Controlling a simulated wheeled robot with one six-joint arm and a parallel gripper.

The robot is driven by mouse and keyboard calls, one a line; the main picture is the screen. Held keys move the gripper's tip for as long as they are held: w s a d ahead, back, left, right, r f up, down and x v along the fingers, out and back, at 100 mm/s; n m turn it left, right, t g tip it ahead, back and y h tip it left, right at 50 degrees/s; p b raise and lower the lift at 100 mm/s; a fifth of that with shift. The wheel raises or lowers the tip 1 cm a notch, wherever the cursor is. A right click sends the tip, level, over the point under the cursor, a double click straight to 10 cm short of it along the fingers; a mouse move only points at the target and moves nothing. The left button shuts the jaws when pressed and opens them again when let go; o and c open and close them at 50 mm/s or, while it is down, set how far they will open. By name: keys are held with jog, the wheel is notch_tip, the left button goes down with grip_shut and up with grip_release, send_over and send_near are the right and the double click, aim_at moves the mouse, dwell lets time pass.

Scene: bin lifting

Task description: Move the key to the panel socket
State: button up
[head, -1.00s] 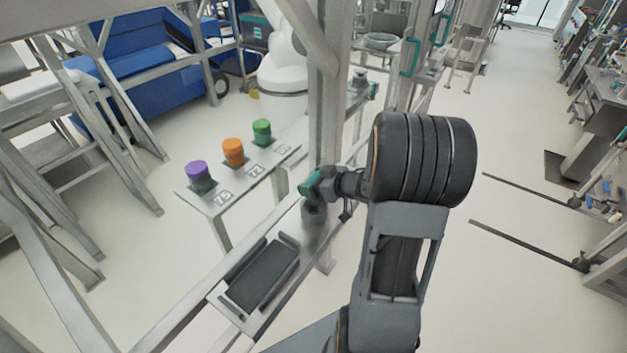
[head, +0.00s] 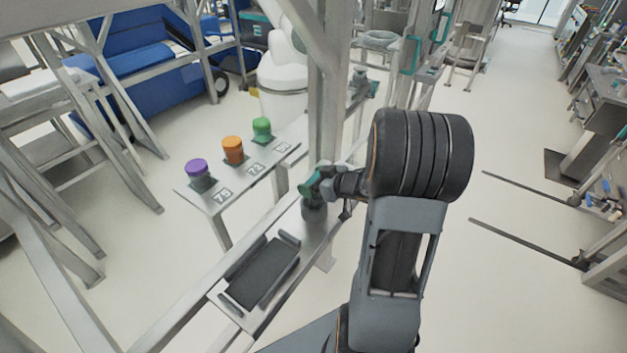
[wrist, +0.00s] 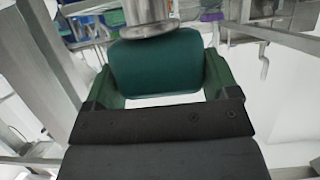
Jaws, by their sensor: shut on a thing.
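My gripper (head: 318,186) is at the end of the arm, beside the upright grey post. In the wrist view its two green fingers (wrist: 160,92) are shut on a teal rounded block, which appears to be the key (wrist: 155,62). A round metal piece (wrist: 150,28) is just beyond the block, at the top of that view; I cannot tell if they touch. In the head view a dark grey cylinder (head: 314,213) stands on the bench directly below the gripper. I cannot make out the panel socket for certain.
A grey bench (head: 313,233) runs under the gripper, with a dark tray (head: 262,275) at its near end. A side table (head: 228,208) holds purple (head: 196,168), orange (head: 233,148) and green (head: 262,127) knobs. The upright post (head: 327,120) is close behind.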

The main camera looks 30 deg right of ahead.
jog(key=shift+f+b, duration=1.3)
jog(key=shift+f, duration=0.7)
dwell(1.0)
dwell(0.3)
jog(key=o, duration=0.9)
jog(key=shift+o, duration=0.2)
jog(key=shift+r, duration=0.1)
notch_tip(320, 180, up, 9)
jog(key=p, duration=0.9)
jog(key=shift+p, duration=0.35)
